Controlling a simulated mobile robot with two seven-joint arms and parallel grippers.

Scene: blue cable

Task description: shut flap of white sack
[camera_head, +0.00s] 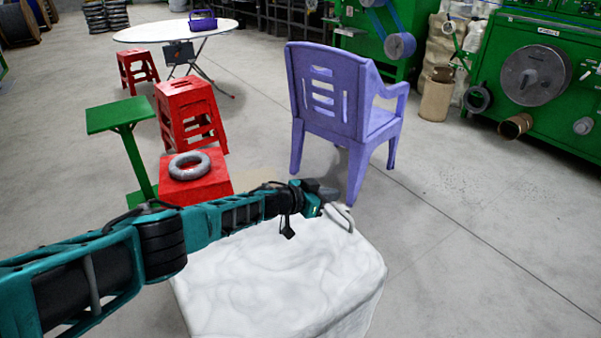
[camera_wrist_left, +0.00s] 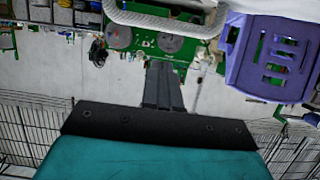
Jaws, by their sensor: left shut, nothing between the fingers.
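The white sack (camera_head: 280,280) stands on the floor at the bottom middle of the head view, with a wrinkled white top. A pale loop or strap (camera_head: 343,217) rises at its far right corner. I cannot tell the flap's edge from the rest of the top. My left arm reaches across the sack's far side from the left. My left gripper (camera_head: 328,193) is shut and empty, close to the loop; I cannot tell whether they touch. In the left wrist view the fingers (camera_wrist_left: 163,85) are together, and a white woven band (camera_wrist_left: 160,22) crosses the top. My right gripper is not in view.
A purple chair (camera_head: 330,100) stands just beyond the sack. A red stool (camera_head: 197,180) with a grey ring (camera_head: 189,165) and a green stand (camera_head: 125,140) are behind my arm. Green machines (camera_head: 540,80) stand at the back right. The floor right of the sack is clear.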

